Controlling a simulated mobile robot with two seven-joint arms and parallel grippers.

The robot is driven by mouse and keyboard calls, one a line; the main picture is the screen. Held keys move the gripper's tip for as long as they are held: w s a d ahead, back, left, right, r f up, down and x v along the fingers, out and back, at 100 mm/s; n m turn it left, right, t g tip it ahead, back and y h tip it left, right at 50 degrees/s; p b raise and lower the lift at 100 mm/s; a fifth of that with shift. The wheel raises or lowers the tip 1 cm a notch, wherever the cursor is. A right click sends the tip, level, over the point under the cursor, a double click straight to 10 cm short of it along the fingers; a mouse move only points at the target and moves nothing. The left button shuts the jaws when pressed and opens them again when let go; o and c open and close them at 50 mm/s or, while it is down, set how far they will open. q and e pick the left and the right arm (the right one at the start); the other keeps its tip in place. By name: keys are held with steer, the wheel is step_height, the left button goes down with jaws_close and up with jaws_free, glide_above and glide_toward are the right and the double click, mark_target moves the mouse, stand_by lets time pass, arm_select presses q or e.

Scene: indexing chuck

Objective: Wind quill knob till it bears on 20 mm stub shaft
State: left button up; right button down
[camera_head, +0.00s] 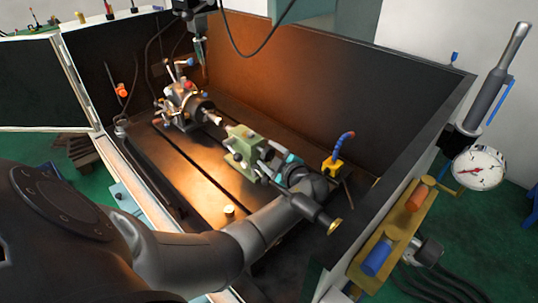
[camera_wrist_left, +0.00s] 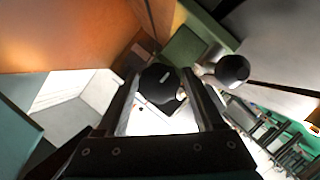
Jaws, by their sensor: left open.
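The green tailstock (camera_head: 243,150) stands on the slotted bed, facing the chuck (camera_head: 184,103) on the left. A short pale stub shaft (camera_head: 212,117) sticks out of the chuck toward the tailstock. Whether the quill touches it is too small to tell. My left gripper (camera_head: 268,164) is at the tailstock's right end. In the left wrist view its two fingers (camera_wrist_left: 160,98) are open on either side of a black round knob with a white mark (camera_wrist_left: 160,84), which looks like the quill knob. Contact cannot be told. My right gripper is not in view.
A second black knob (camera_wrist_left: 233,68) is close to the right finger in the wrist view. Dark enclosure walls (camera_head: 420,130) surround the bed. A yellow block with a blue hose (camera_head: 334,164) stands to the right. A dial gauge (camera_head: 478,168) is outside the wall.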

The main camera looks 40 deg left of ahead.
arm_select(q)
steer(key=shift+w+a, duration=0.1)
steer(key=shift+c, duration=0.2)
steer(key=c, duration=1)
